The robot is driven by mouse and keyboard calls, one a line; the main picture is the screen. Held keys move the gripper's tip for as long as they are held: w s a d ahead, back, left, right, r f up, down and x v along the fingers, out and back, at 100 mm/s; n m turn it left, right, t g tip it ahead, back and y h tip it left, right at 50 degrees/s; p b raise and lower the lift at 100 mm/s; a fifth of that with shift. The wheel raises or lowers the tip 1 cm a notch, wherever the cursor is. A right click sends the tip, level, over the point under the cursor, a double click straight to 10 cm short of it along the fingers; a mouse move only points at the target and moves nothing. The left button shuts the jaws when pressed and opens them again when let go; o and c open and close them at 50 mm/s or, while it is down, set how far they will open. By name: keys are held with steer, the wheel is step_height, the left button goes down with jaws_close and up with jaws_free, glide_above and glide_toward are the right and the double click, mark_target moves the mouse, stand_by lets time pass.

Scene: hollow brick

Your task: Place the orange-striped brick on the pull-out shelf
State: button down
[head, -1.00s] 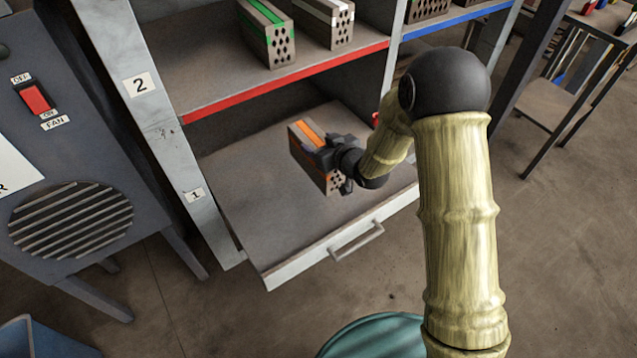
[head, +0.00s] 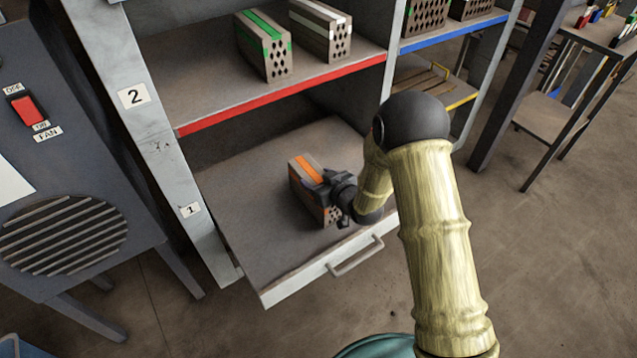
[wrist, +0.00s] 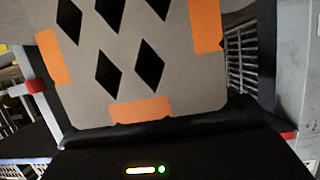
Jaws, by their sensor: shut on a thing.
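The orange-striped brick (head: 306,184) is at the pull-out shelf (head: 243,236), near its middle right in the head view. I cannot tell whether its underside touches the shelf surface. My gripper (head: 334,190) is shut on the brick at its near end. In the wrist view the brick (wrist: 141,70) fills the upper middle, showing its end face with diamond holes and orange patches. The gripper's fingers hide part of the brick in the head view.
The shelf above has a red edge (head: 285,90) and holds a green-striped brick (head: 263,45) and a white-striped brick (head: 320,29). A grey fan cabinet (head: 70,180) stands at the left. The pull-out shelf's left part is bare.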

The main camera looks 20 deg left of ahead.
steer(key=shift+a+f, duration=0.1)
steer(key=shift+f, duration=0.25)
steer(key=shift+f, duration=0.2)
steer(key=shift+c, duration=1.6)
jaws_free()
steer(key=shift+r, duration=0.2)
steer(key=p+v, duration=0.1)
steer(key=v, duration=1.1)
steer(key=shift+p, duration=0.3)
steer(key=shift+f, duration=0.1)
